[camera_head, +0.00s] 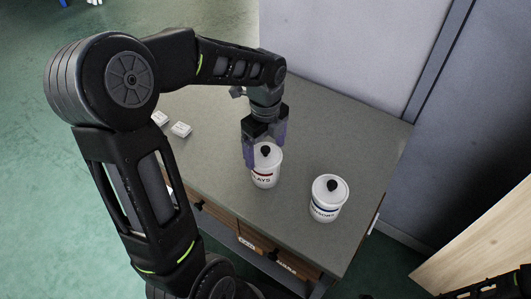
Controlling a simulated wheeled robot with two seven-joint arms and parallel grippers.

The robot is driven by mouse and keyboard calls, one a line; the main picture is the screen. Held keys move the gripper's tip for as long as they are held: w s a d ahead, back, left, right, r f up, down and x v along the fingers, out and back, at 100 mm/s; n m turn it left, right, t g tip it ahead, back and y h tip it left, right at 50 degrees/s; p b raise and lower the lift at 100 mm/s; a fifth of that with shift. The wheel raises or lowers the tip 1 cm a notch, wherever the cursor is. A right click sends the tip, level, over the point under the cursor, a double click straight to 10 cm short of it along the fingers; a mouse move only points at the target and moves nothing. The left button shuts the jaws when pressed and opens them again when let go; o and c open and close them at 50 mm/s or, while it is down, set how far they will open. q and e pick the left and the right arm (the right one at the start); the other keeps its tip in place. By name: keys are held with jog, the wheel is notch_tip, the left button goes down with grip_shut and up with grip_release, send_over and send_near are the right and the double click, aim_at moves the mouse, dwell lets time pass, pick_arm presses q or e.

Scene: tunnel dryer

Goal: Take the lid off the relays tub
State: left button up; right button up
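The relays tub (266,178) is a white tub with a red band and dark lettering of which "LAYS" shows. It stands upright on the grey table, and its white lid (268,161) with a black knob (265,151) is on it. My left gripper (264,150) is above the tub with its purple-grey fingers apart, one to the left of the knob and one behind it to the right. Whether a finger touches the lid cannot be seen. My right gripper is not in view; only a dark part shows at the lower right edge.
A second white tub (325,208) with a blue band and a black-knobbed lid stands to the right on the table (350,137). Two small white objects (180,129) lie at the table's left. Drawers (254,238) are in its front. A grey wall panel (350,45) rises behind.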

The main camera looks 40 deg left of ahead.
aim_at(266, 148)
pick_arm(q)
jog(key=c, duration=0.9)
jog(key=shift+c, duration=0.2)
notch_tip(266, 148, up, 10)
jog(key=shift+r+b, duration=0.1)
jog(key=shift+b, duration=0.3)
